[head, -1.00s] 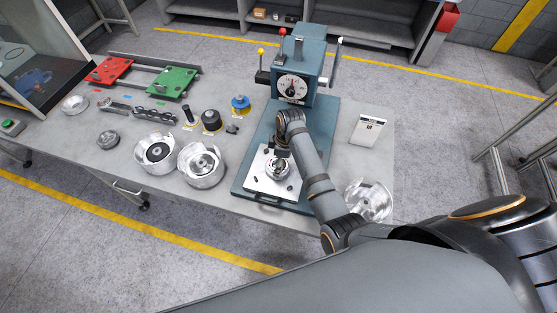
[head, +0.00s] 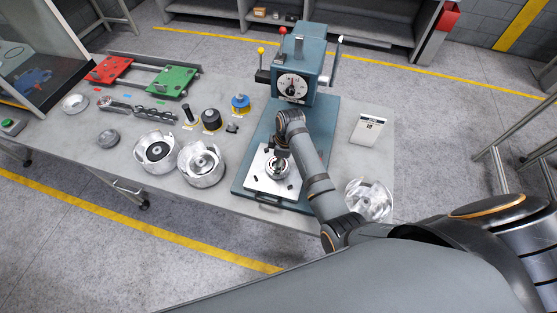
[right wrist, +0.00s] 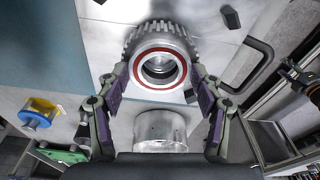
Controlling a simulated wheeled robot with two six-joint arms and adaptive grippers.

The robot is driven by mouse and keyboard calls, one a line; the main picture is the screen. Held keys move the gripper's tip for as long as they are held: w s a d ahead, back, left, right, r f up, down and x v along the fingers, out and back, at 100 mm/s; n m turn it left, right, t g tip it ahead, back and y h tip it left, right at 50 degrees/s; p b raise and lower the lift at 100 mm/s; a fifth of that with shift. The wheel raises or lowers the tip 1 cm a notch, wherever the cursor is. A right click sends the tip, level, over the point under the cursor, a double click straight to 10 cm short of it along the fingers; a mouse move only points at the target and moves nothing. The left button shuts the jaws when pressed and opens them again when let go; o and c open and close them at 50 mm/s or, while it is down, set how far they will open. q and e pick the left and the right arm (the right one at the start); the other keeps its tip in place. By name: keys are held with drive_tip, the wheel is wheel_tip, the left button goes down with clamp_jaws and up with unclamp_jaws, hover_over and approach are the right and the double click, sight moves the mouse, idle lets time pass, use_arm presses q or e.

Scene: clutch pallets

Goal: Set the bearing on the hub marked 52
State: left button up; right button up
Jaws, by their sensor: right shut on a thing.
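A silver toothed hub (head: 277,170) stands on the light plate of the press; it shows in the right wrist view (right wrist: 138,38). The bearing (right wrist: 160,68) is a steel ring with a red band around a dark bore. In the right wrist view it lies over the hub, roughly centred; whether it is seated cannot be told. My right gripper (right wrist: 160,78) is shut on the bearing, with purple-padded fingers at both sides. In the head view my right gripper (head: 281,154) is small and partly hidden by my arm. No 52 marking is legible. My left gripper is out of view.
The blue press (head: 303,62) rises behind the hub. Two silver drums (head: 203,165) stand to the left, and another silver part (head: 369,199) to the right. A white card (head: 368,130) lies on the table. A silver cylinder (right wrist: 160,130) sits between my fingers' bases in the wrist picture.

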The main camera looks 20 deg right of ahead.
drive_tip(key=o, duration=1.4)
wheel_tip(320, 180, up, 9)
idle(0.4)
